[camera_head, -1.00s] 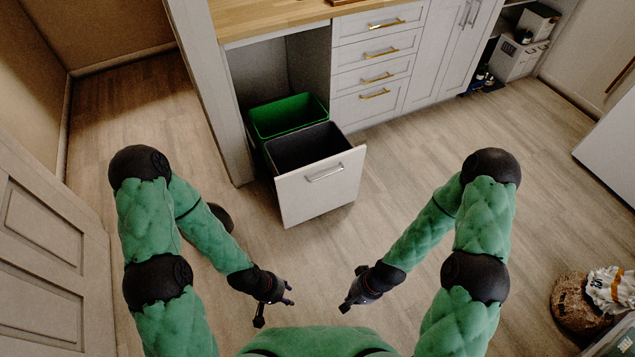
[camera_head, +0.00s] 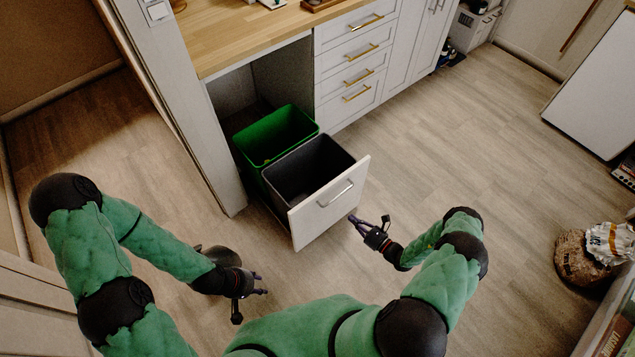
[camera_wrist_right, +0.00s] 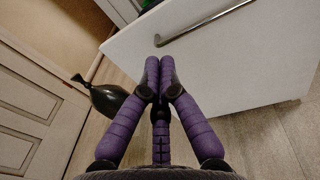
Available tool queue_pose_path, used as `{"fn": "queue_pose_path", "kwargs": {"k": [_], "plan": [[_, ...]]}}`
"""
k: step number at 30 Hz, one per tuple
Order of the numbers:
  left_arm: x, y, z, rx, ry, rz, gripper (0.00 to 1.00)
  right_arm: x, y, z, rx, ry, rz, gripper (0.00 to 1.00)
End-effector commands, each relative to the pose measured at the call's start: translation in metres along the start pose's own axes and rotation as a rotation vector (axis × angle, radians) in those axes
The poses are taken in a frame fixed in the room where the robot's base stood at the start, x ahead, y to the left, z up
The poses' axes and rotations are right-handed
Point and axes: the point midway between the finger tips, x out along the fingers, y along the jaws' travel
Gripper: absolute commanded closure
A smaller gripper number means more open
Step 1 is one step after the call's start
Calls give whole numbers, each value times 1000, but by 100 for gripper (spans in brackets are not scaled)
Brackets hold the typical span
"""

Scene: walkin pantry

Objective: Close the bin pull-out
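The bin pull-out is open, its white front panel (camera_head: 322,212) standing out from the cabinet. It carries a green bin (camera_head: 275,132) at the back and a dark grey bin (camera_head: 305,168) in front. A metal handle (camera_head: 336,194) is on the panel, and it also shows in the wrist view (camera_wrist_right: 205,24). My left gripper (camera_head: 250,304) is open and empty, left of and nearer than the panel.
A black tied bag (camera_wrist_right: 112,99) lies on the floor, mostly behind my left arm in the head view. Closed drawers (camera_head: 358,55) stand right of the pull-out's opening. A sack (camera_head: 585,255) stands at the far right. The floor (camera_head: 470,160) between is clear.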

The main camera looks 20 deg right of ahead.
Motion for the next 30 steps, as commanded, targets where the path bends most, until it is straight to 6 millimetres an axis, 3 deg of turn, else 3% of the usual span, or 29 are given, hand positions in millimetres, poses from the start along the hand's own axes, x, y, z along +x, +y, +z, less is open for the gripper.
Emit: {"fn": "queue_pose_path", "kwargs": {"k": [3, 8, 24, 30], "plan": [[-1, 1, 1, 0, -2, 0, 60, -11, -21, 1, -5, -35, -88, 100], [2, 0, 1, 1, -2, 0, 60, -2, -26, 1, -7, -45, -104, 100], [29, -10, 0, 0, -2, 0, 60, 93, -34, 4, -8, -44, -97, 100], [38, -14, -1, 0, -1, 0, 60, 117, -37, 5, -8, -43, -99, 100]]}}
